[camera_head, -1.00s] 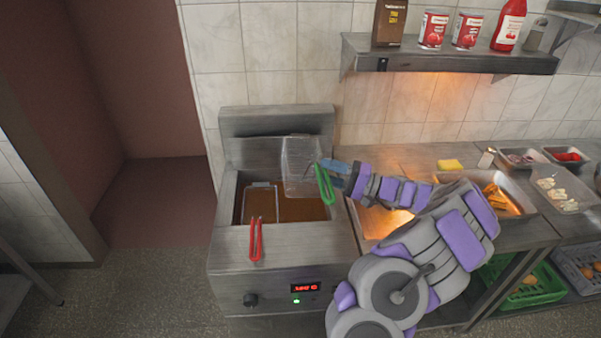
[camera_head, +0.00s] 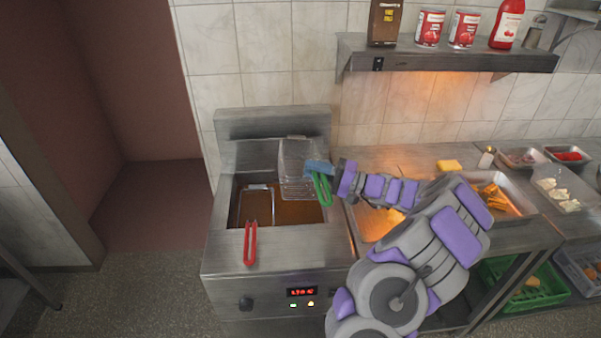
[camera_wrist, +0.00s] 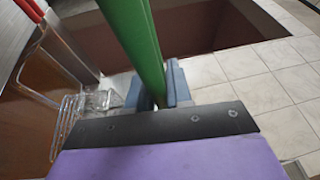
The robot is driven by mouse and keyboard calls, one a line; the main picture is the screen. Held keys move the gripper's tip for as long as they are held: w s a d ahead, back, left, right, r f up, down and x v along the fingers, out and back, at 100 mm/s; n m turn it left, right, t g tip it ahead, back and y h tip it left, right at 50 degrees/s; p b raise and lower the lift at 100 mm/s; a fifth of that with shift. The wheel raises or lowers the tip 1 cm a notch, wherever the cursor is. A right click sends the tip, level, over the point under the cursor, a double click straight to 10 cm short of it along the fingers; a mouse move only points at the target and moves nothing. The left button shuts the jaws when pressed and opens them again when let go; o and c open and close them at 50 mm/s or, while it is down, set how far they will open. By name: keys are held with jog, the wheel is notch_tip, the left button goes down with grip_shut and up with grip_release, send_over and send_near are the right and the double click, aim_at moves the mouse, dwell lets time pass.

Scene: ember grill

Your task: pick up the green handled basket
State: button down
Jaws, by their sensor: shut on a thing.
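The green handled basket is a wire mesh fry basket (camera_head: 298,165) with a green handle (camera_head: 322,190). My gripper (camera_head: 318,170) is shut on the green handle, which also runs up between the fingers in the wrist view (camera_wrist: 138,45). The basket is tilted up above the right part of the fryer's oil well (camera_head: 290,210), clear of the oil as far as I can see. In the wrist view the gripper fingers (camera_wrist: 155,88) press on both sides of the handle, and part of the wire mesh shows at left.
A second basket with a red handle (camera_head: 250,243) sits in the left of the fryer. A shelf (camera_head: 450,55) with cans and bottles hangs above right. A counter with a metal tray (camera_head: 520,210) of food is at right. Open floor (camera_head: 140,290) lies at left.

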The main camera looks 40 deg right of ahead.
jog(key=shift+d+f, duration=0.2)
jog(key=shift+a, duration=0.3)
jog(key=shift+d, duration=0.1)
jog(key=shift+s+d+r, duration=0.1)
jog(key=shift+d+r, duration=0.2)
jog(key=shift+r, duration=0.1)
jog(key=s+d+r+p, duration=0.3)
jog(key=s+d+r, duration=0.4)
jog(key=s, duration=0.3)
jog(key=shift+s+d+r, duration=0.2)
jog(key=shift+s+d, duration=0.15)
jog(key=shift+d, duration=0.15)
jog(key=shift+w, duration=0.1)
